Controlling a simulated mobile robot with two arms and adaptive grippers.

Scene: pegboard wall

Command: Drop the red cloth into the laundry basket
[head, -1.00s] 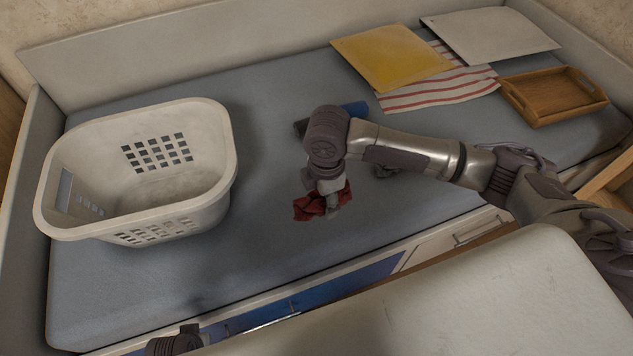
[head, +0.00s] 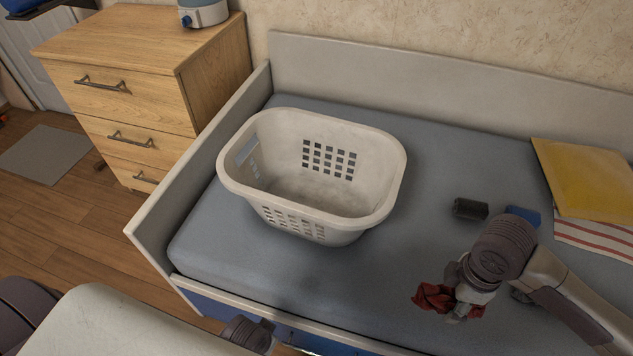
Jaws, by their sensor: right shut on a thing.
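The white laundry basket (head: 383,211) stands upright on the grey-blue bed; the inside that shows is empty. My right gripper (head: 462,303) is shut on the crumpled red cloth (head: 434,297), to the right of the basket and nearer the bed's front edge. Cloth sticks out on both sides of the fingers. I cannot tell whether the cloth touches the mattress. A dark part of my left arm (head: 248,333) shows at the bottom edge; its fingertips cannot be made out.
A dark small block (head: 470,209) and a blue item (head: 523,216) lie behind my right gripper. A yellow cushion (head: 588,180) and a striped cloth (head: 597,236) lie at the right. A wooden drawer unit (head: 150,100) stands left of the bed. Bare mattress lies between basket and gripper.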

